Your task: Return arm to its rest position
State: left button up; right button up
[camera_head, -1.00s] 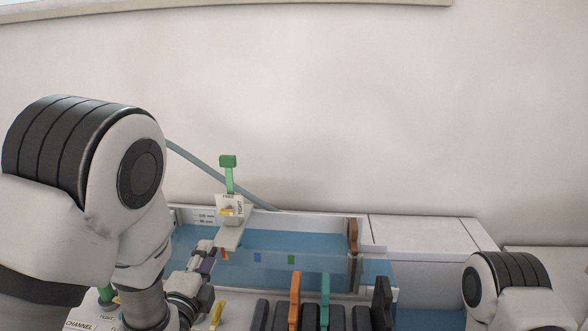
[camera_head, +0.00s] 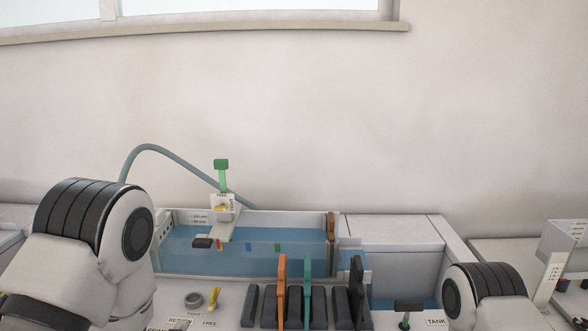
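My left arm (camera_head: 95,250) stands at the left edge, with its rounded joint raised. Its gripper is not in view. My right arm (camera_head: 490,295) shows only a joint at the bottom right, and its gripper is also out of view. A water tank (camera_head: 185,218) with blue water lies in the middle. A white plate with a green-topped lever (camera_head: 221,165) stands at its left part, and a dark block (camera_head: 203,243) sits beside the plate. No gripper shows at either one.
Orange (camera_head: 282,285), teal (camera_head: 307,290) and black (camera_head: 356,285) levers stand upright on the panel in front of the tank. A yellow lever (camera_head: 214,298) and a grey ring (camera_head: 194,300) sit left of them. A hose (camera_head: 165,150) arches behind.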

pick_arm(q)
jog(key=s+a+f+n+g, duration=0.3)
jog(key=s+f+n+g, duration=0.6)
jog(key=s+f, duration=1.15)
jog(key=s+f+n+g, duration=0.4)
jog(key=s+n+g, duration=0.2)
jog(key=s+n, duration=0.2)
jog(key=shift+s+d+n, duration=0.25)
jog(key=shift+s+n, duration=0.1)
jog(key=shift+n, duration=0.15)
